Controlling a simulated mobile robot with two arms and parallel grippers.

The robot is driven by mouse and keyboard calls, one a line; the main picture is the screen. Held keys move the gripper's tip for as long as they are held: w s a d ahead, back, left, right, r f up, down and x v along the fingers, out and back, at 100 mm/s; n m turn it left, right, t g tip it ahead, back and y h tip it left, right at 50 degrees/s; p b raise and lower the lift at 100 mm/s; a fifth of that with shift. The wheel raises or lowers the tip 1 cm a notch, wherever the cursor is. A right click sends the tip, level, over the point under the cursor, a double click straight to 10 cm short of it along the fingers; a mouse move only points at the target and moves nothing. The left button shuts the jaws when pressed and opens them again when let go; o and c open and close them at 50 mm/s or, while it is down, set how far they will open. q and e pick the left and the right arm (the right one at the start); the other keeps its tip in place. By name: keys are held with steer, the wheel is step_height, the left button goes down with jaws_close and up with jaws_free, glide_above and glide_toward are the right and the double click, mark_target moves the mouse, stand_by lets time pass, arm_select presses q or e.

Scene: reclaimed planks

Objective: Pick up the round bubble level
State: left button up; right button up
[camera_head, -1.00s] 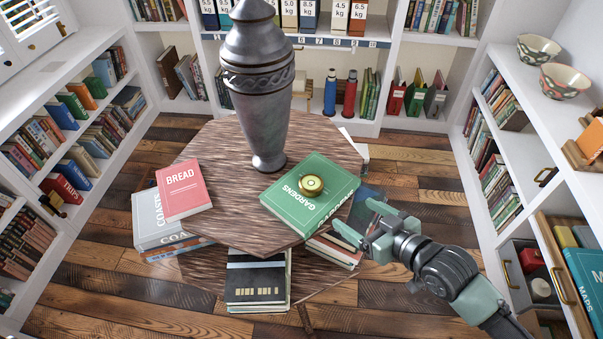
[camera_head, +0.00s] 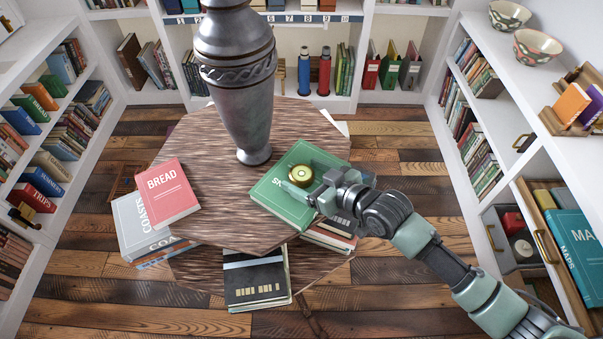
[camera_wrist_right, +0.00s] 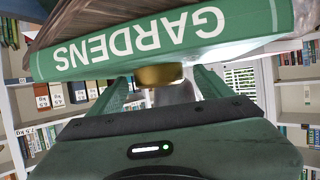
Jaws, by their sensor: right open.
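The round bubble level (camera_head: 300,174) is a small brass disc with a pale green-yellow top. It lies on the green Gardens book (camera_head: 272,196), which rests on the octagonal wooden table top. My right gripper (camera_head: 325,180) is open beside the level, its fingers pointing toward it from the right over the book. I cannot tell whether a finger touches the level. My left gripper is not in view.
A tall grey metal urn (camera_head: 238,85) stands on the table (camera_head: 205,150) behind the level. A red Bread book (camera_head: 167,192) lies at the table's left edge. More books (camera_head: 255,280) lie on a lower tier. Bookshelves surround the table, with wooden floor between.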

steer(key=c, duration=1.5)
steer(key=shift+r, duration=0.1)
steer(key=shift+c, duration=0.2)
